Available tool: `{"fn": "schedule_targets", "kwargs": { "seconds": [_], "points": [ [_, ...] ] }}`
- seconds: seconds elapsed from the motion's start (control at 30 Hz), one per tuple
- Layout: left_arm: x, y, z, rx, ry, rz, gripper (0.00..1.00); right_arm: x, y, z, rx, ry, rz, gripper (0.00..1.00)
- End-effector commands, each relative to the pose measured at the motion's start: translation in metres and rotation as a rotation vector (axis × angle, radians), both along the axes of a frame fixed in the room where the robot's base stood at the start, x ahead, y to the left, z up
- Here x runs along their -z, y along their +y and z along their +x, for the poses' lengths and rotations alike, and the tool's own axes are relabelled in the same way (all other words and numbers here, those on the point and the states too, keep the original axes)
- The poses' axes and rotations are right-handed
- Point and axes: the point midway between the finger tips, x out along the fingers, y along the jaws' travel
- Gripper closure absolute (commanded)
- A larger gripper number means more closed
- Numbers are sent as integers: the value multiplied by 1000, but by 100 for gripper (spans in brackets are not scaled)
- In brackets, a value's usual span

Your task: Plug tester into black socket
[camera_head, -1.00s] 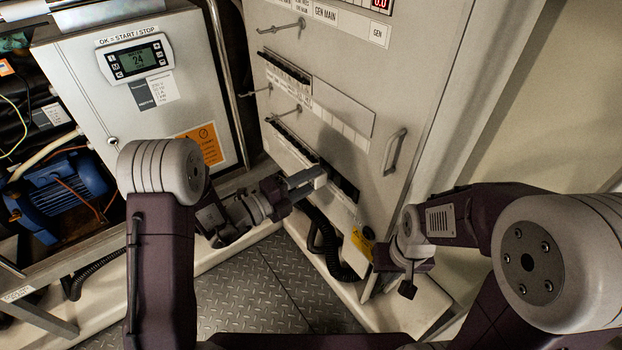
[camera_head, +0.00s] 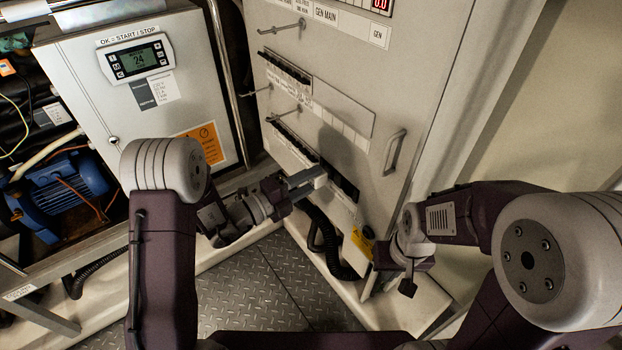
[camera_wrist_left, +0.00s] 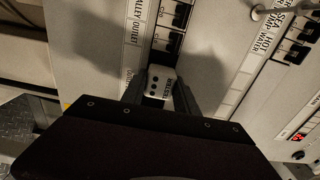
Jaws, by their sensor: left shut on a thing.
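The tester (camera_wrist_left: 160,86) is a small pale block with dark round marks and printed lettering. In the left wrist view it sits between the two fingers of my left gripper (camera_wrist_left: 160,92), close to the grey panel face. In the head view my left gripper (camera_head: 308,184) is shut on the tester (camera_head: 319,177), beside the lower breaker row. I cannot make out the black socket for certain; whether the tester touches the panel is also unclear. My right gripper (camera_head: 408,283) hangs low, right of the cabinet's lower edge; its fingers are too dark to judge.
The grey cabinet (camera_head: 350,60) carries breaker rows (camera_head: 285,68), projecting rods and a handle (camera_head: 395,152). A yellow label (camera_head: 362,242) and black hose (camera_head: 325,245) are low down. A control box (camera_head: 75,75) stands left. Metal floor plate (camera_head: 250,285) lies below.

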Motion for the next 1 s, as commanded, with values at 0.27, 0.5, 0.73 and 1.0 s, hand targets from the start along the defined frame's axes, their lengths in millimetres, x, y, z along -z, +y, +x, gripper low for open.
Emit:
{"fn": "schedule_targets", "kwargs": {
  "seconds": [0.27,0.5,0.73,1.0],
  "points": [
    [0,0,0,0,-1,-1,100,0,0,0,0,0,0,100],
    [-1,0,0,0,0,0,100,-3,0,0,0,0,0,100],
    [0,0,0,0,0,0,100,-5,0,0,0,0,0,100],
    [0,-1,0,0,0,0,100,-5,0,0,0,0,0,100]
  ]
}}
